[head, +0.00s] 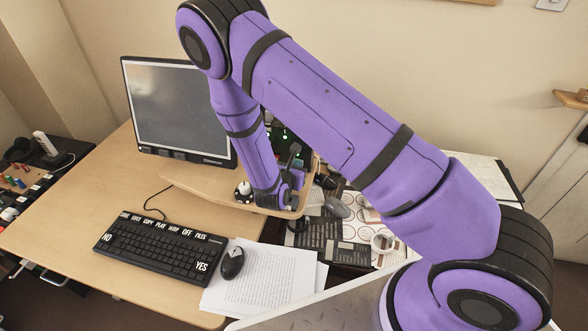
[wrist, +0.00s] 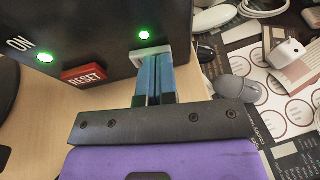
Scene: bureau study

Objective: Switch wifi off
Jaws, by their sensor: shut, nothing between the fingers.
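A black box (wrist: 100,28) fills the upper left of the wrist view. It carries a white ON label, a lit green light (wrist: 45,58) below it, a red RESET button (wrist: 88,74) and a second lit green light (wrist: 144,34). My gripper (wrist: 153,60) is shut and empty, its blue fingers at a pale grey frame (wrist: 138,58) on the box, just below the second light. The fingers cover what is inside this frame; I cannot tell if they touch it. In the head view the box (head: 291,146) is partly hidden behind my arm.
The box stands on a wooden desk (head: 60,240) with a monitor (head: 175,108), a keyboard (head: 160,246), a black mouse (head: 232,263) and papers (head: 262,287). Right of the box lie a grey mouse (wrist: 238,88), cables and printed sheets. The desk's front left is clear.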

